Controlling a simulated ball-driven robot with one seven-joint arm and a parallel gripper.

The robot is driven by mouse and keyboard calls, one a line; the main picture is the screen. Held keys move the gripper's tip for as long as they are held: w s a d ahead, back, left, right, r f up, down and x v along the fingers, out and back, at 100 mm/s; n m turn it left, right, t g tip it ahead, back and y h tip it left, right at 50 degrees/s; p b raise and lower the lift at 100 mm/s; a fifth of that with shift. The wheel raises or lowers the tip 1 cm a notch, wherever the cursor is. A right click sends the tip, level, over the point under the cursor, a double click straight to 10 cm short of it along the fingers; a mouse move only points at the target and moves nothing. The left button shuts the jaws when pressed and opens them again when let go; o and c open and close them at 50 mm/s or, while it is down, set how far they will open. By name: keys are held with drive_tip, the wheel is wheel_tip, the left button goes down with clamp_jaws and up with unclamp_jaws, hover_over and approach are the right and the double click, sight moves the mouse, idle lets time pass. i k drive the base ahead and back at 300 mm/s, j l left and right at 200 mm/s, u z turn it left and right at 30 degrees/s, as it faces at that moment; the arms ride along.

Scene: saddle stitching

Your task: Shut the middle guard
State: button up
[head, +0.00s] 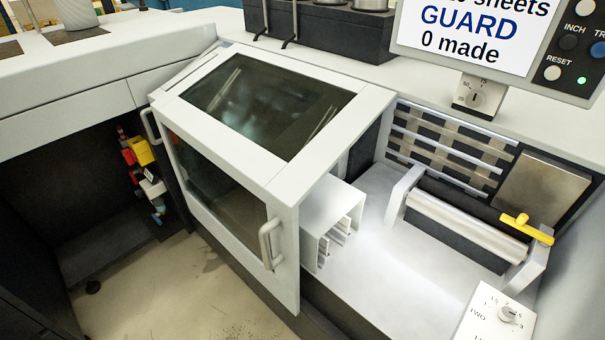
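A white-framed guard (280,180) with dark see-through panes stands in the middle of the head view. It has a sloping top pane (250,105) and a front pane (215,180). A pale bar handle (268,245) is on its front near the right edge, and another handle (150,125) shows at its left side. The guard juts out from the machine, and the bay to its right is uncovered. I cannot tell from this view how its hinge side sits. My gripper is not in view.
The open bay holds a roller (465,215), a yellow lever (527,228) and a white slotted block (330,220). The screen (465,30) reads "GUARD" and "0 made". A dark recess (95,180) with red and yellow parts lies left. Bare floor (160,290) shows in front.

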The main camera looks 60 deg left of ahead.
sight(233, 132)
drive_tip(key=u, duration=2)
